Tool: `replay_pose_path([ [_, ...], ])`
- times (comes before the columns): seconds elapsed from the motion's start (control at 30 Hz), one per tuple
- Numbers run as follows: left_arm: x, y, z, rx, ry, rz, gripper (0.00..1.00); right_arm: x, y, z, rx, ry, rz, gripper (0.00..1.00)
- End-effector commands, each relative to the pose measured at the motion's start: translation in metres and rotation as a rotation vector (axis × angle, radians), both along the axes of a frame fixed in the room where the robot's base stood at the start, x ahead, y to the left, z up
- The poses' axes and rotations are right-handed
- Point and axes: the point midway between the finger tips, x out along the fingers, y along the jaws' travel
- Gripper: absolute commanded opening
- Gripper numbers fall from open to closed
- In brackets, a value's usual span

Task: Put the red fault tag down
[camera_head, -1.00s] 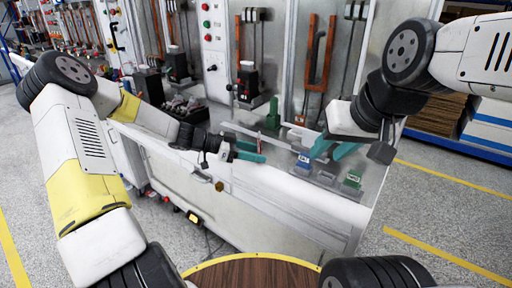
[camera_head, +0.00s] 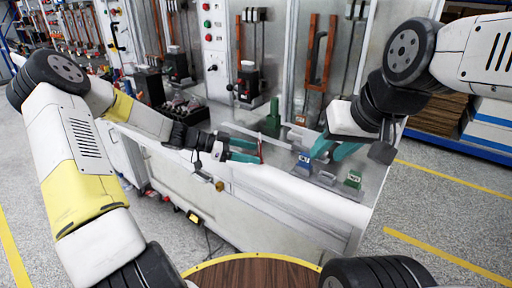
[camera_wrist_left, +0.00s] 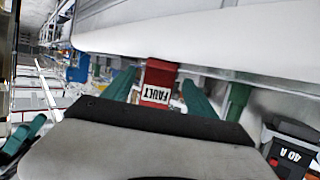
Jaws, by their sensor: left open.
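The red fault tag (camera_wrist_left: 157,82) shows in the left wrist view with its white FAULT label between my two teal left fingers. In the head view the tag (camera_head: 261,151) is a thin red strip at the fingertips, above the pale bench top. My left gripper (camera_head: 248,151) is open around the tag, and it also shows in the left wrist view (camera_wrist_left: 160,95). I cannot tell whether the tag touches the bench or a finger. My right gripper (camera_head: 332,151) has its teal fingers apart, over the right part of the bench near a blue labelled block (camera_head: 303,161).
A tall green block (camera_head: 272,119) stands behind the tag. A small green labelled block (camera_head: 353,178) sits near the bench's right front. A black device marked 40 A (camera_wrist_left: 292,150) shows at the lower right of the left wrist view. The cabinet wall rises behind.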

Motion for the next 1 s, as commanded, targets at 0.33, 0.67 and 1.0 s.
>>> replay_pose_path([
  [0.33,-0.01,0.069,0.025,0.001,-0.001,0.004,0.67,0.0,0.0,0.0,0.0,0.0,0.0,0.36],
  [0.67,-0.026,0.082,0.037,0.062,0.057,-0.015,0.67,0.0,0.0,0.0,0.0,0.0,0.0,0.36],
  [1.0,-0.115,0.065,0.078,0.548,0.434,0.185,0.67,0.0,0.0,0.0,0.0,0.0,0.0,0.36],
])
